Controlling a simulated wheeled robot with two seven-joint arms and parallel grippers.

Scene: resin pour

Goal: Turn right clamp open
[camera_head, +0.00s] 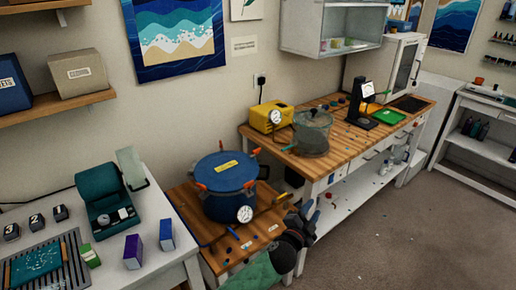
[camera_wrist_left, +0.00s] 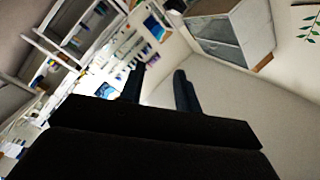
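A blue pressure pot (camera_head: 228,207) with a blue lid (camera_head: 220,172) and a yellow label stands on a low wooden bench. Several orange-handled clamps sit around the lid rim. Two are on its right side, one at the back right (camera_head: 255,152) and one at the front right (camera_head: 250,184). A white dial gauge (camera_head: 245,214) is on the pot's front. My right gripper is not in view.
A wooden workbench (camera_head: 350,137) with a yellow pump (camera_head: 271,117) and a clear-sided pot (camera_head: 312,133) stands behind right. A white table (camera_head: 165,265) with a teal scale-like device (camera_head: 110,200) and small boxes is at left.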

